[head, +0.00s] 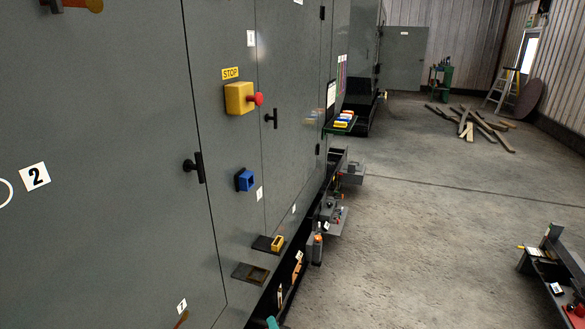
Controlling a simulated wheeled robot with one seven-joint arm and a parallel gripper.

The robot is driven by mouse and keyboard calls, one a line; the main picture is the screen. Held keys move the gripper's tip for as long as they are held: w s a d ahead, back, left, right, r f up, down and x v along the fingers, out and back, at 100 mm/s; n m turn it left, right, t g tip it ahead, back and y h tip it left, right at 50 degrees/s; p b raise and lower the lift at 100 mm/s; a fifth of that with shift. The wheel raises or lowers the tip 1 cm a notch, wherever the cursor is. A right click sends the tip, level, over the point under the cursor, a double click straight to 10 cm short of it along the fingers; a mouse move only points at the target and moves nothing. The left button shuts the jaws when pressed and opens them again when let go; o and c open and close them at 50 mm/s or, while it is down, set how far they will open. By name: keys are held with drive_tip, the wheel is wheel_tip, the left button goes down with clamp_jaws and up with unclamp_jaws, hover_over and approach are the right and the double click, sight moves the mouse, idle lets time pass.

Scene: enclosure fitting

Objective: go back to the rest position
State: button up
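My gripper does not show in the head view, so I cannot see whether it is open or shut or holds anything. A row of grey cabinets (110,120) runs along the left side and away from me. On its front are a yellow box with a red stop button (240,98) under a yellow STOP label (231,73), and a blue socket-like block (244,180) below. Lower down, a small yellow piece (277,243) lies on a dark ledge, beside a dark plate with an opening (251,272).
Black door handles (194,167) and small shelves with tools (331,216) stick out from the cabinets. A tool-laden stand (552,268) is at the lower right. Planks (472,122) and a stepladder (502,90) are far back. The concrete floor (425,220) between is clear.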

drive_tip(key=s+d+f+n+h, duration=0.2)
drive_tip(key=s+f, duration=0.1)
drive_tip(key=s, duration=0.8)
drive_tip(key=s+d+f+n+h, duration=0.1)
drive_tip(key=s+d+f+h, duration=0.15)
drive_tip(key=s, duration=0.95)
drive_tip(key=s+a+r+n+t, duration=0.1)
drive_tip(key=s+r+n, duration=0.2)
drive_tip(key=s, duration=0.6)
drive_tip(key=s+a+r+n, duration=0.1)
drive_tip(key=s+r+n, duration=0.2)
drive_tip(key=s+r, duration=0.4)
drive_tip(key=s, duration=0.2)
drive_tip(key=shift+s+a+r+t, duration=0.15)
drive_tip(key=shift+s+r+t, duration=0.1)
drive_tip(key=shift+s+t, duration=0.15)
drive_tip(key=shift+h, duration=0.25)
